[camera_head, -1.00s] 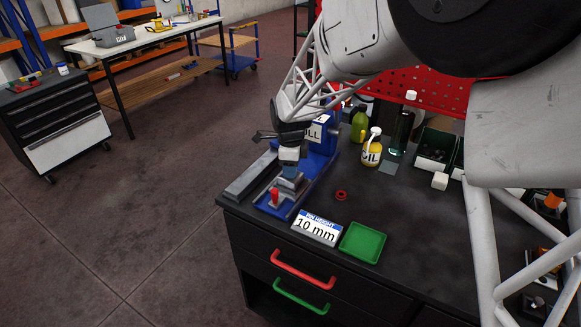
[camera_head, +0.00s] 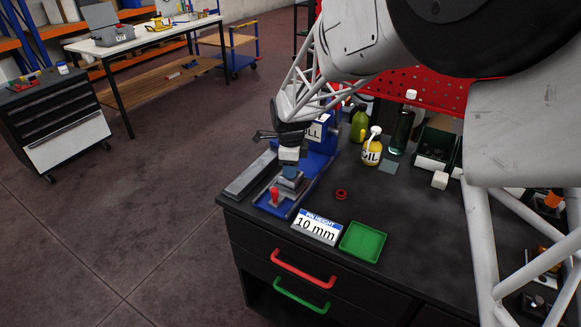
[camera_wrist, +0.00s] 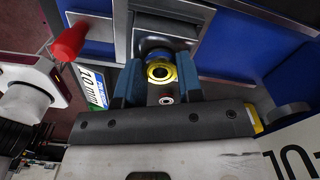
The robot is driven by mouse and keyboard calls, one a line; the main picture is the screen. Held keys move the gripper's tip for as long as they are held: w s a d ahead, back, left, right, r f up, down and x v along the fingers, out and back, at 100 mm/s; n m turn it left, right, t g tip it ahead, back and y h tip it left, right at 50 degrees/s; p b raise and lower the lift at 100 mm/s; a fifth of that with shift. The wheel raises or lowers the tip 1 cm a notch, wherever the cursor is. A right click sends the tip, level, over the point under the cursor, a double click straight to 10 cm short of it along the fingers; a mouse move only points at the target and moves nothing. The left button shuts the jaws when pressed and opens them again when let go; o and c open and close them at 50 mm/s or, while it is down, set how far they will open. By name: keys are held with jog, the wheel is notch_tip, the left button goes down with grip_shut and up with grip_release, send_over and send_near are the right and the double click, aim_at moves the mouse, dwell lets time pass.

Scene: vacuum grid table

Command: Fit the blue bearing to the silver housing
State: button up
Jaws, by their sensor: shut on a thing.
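My gripper (camera_head: 289,169) is low over the vise at the foot of the blue drill press. In the wrist view its blue finger pads (camera_wrist: 160,84) are closed on a small round part, the blue bearing (camera_wrist: 160,71), which shows a yellow ring face with a hole and a blue edge. Just beyond it is a silver metal block with a rounded recess, seemingly the silver housing (camera_wrist: 165,24), held in the vise. The bearing lies close in front of the housing; I cannot tell whether they touch or how deep it sits. In the head view my gripper hides the bearing.
The vise has a red handle (camera_head: 274,195). In front lie a 10 mm sign (camera_head: 317,228) and a green tray (camera_head: 363,241). A red ring (camera_head: 341,194) lies on the black bench (camera_head: 400,225). An oil bottle (camera_head: 372,152), other bottles and bins stand behind.

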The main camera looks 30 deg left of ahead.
jog(key=shift+f, duration=0.25)
dwell(0.9)
jog(key=o, duration=1.1)
jog(key=shift+r, duration=3.9)
